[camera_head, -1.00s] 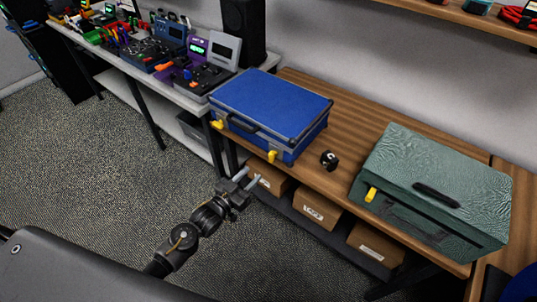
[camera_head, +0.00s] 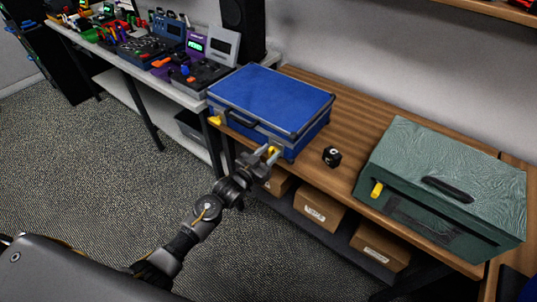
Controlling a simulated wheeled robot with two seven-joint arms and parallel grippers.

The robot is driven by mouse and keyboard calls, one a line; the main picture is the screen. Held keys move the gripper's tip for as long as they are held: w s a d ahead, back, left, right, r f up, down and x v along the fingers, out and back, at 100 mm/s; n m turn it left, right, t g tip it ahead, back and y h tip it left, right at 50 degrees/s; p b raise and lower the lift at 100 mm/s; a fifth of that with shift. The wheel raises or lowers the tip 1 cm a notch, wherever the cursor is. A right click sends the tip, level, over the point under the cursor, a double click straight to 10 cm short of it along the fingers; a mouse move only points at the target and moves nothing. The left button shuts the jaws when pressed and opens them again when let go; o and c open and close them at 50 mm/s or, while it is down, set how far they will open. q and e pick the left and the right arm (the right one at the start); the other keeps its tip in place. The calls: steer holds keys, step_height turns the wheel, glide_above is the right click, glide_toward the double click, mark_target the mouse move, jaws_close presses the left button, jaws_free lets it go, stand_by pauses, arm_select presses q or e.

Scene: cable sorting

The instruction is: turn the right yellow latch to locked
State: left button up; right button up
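The blue case (camera_head: 270,97) lies shut on the wooden bench, its front toward me. Its right yellow latch (camera_head: 271,150) is on the front near the right corner, partly hidden by my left gripper. Its left yellow latch (camera_head: 215,120) is at the left end of the front. My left gripper (camera_head: 267,156) is at the right latch with its fingers apart, one on each side of it in this view. I cannot tell whether they touch it. My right gripper is not in view.
A green case (camera_head: 440,170) with a yellow latch (camera_head: 376,189) stands at the right of the bench (camera_head: 345,120). A small black object (camera_head: 332,156) lies between the cases. Cardboard boxes (camera_head: 319,209) sit on the shelf below.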

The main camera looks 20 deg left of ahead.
arm_select(q)
jaws_close()
steer(key=m, duration=0.4)
steer(key=shift+s+d+m, duration=0.1)
steer(key=shift+d+m, duration=0.15)
steer(key=shift+m, duration=0.05)
steer(key=m, duration=0.4)
steer(key=shift+d+f+m, duration=0.2)
steer(key=shift+f+m, duration=0.05)
steer(key=shift+m, duration=0.05)
steer(key=shift+s+d+f+m, duration=0.1)
steer(key=shift+f+m, duration=0.05)
steer(key=shift+m, duration=1.3)
steer(key=shift+d+f+m, duration=0.1)
steer(key=shift+f+m, duration=0.05)
steer(key=shift+m, duration=1.25)
steer(key=shift+s+f+m, duration=0.1)
steer(key=shift+f+m, duration=0.05)
steer(key=shift+m, duration=1.3)
